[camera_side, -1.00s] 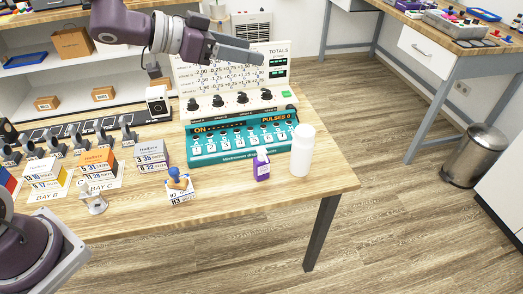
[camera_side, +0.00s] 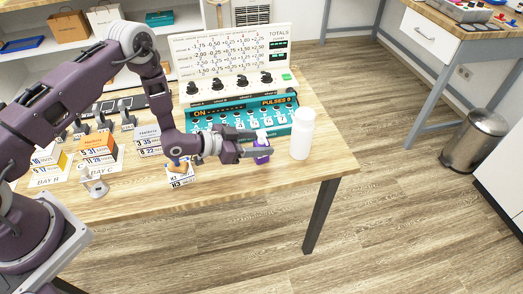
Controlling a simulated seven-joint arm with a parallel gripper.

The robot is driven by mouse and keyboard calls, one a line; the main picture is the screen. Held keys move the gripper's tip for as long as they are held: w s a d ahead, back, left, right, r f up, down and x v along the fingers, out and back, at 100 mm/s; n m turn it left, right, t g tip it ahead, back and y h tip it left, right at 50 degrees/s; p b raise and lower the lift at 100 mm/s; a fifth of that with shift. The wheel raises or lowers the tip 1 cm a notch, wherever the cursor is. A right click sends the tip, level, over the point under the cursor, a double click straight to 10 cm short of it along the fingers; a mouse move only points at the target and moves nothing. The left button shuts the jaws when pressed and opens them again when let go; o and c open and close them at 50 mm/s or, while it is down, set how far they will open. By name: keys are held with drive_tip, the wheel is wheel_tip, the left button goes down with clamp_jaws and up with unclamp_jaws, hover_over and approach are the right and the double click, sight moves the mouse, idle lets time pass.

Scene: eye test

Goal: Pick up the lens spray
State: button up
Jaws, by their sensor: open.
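A small purple bottle with a white top, which looks like the lens spray (camera_side: 262,159), stands upright on the wooden table (camera_side: 240,190) in front of the teal control panel. My gripper (camera_side: 259,145) is low over the table at the bottle, reaching in from the left. Its fingers are open, one on the far side and one on the near side of the bottle. The near finger hides the bottle's middle. I cannot tell whether either finger touches it.
A taller white bottle (camera_side: 302,135) stands close to the right of the fingertips. The teal panel (camera_side: 278,114) with several switches is just behind. The table's front right corner is clear.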

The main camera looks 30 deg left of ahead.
drive_tip(key=x, duration=0.3)
drive_tip(key=shift+w+d, duration=0.25)
clamp_jaws()
